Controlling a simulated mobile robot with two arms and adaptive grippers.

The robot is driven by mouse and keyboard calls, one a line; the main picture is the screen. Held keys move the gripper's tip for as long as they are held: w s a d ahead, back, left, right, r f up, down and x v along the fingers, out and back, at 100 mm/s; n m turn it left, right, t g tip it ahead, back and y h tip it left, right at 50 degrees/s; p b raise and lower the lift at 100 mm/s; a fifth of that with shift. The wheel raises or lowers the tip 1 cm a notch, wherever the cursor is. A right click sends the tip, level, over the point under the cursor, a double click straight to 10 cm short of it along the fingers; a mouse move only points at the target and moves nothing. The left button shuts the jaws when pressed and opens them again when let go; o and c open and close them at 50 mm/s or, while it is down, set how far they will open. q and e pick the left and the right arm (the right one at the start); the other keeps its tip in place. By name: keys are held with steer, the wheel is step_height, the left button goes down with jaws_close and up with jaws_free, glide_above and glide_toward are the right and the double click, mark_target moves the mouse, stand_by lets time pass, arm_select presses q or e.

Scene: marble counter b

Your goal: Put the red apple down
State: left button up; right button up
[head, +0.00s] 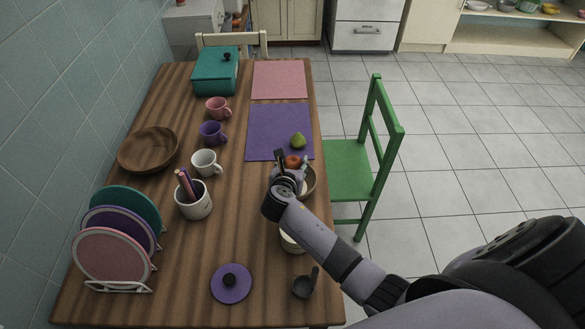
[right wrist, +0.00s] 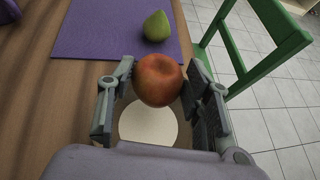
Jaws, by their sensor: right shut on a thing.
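The red apple (head: 293,161) is between the fingers of my right gripper (head: 286,166), near the front edge of the purple mat. In the right wrist view the apple (right wrist: 158,80) sits between the two fingers of my right gripper (right wrist: 160,92), which is shut on it. A bowl (head: 309,183) with a brownish wall stands below and beside the gripper, partly hidden by it. A pale round surface (right wrist: 148,124) shows below the apple in the wrist view. My left gripper is not in view.
A green pear (head: 298,141) lies on the purple mat (head: 270,125), otherwise bare. A pink mat (head: 279,80) lies empty behind it. Cups (head: 206,163), a wooden bowl (head: 149,149) and a plate rack (head: 118,287) stand left. A green chair (head: 352,170) stands at the right edge.

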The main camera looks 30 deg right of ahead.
steer(key=shift+f, duration=1.05)
steer(key=o, duration=1.2)
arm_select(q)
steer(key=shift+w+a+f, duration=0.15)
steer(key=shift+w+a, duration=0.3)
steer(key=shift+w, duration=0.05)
arm_select(e)
steer(key=shift+r, duration=0.35)
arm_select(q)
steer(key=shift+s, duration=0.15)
arm_select(e)
steer(key=v, duration=1.2)
steer(key=shift+f, duration=0.15)
